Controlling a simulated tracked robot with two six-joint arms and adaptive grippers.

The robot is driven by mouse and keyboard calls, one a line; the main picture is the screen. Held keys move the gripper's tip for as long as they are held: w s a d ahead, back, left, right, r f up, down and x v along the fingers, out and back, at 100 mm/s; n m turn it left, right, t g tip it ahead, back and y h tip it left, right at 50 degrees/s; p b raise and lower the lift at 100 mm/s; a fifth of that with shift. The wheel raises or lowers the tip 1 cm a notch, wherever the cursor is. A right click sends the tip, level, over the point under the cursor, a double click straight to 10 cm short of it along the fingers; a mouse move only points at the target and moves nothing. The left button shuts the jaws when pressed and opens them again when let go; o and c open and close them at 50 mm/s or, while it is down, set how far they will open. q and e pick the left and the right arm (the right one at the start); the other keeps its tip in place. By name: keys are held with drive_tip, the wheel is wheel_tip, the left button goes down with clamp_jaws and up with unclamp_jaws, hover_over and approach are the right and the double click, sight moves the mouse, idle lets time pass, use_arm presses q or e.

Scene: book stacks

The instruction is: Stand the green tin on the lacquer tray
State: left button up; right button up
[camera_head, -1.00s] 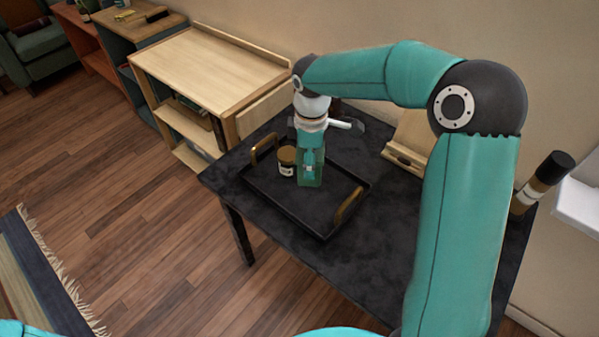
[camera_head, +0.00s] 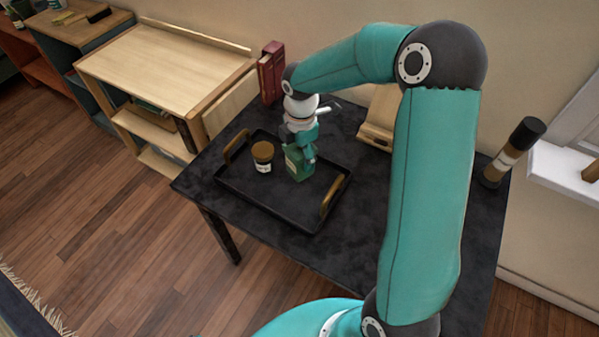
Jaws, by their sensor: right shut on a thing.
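The green tin (camera_head: 297,167) stands upright within the black lacquer tray (camera_head: 283,203), near its middle. Whether its base touches the tray floor is hard to tell at this size. My right gripper (camera_head: 304,147) comes down on the tin from above and is shut on its upper part, hiding some of it. The tray has two brass-coloured handles and lies on a dark table (camera_head: 355,215). My left gripper is out of the picture.
A jar with a brown lid (camera_head: 263,154) stands in the tray, just left of the tin. Behind are red books (camera_head: 271,72) and a wooden stand (camera_head: 379,117). A dark cylinder (camera_head: 514,151) stands at the table's right. A wooden shelf (camera_head: 160,65) is at left.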

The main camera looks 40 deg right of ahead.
sight(300, 173)
wheel_tip(300, 173, down, 8)
drive_tip(key=shift+r, duration=0.1)
idle(0.4)
drive_tip(key=o, duration=1.2)
wheel_tip(300, 173, up, 12)
drive_tip(key=shift+r, duration=0.1)
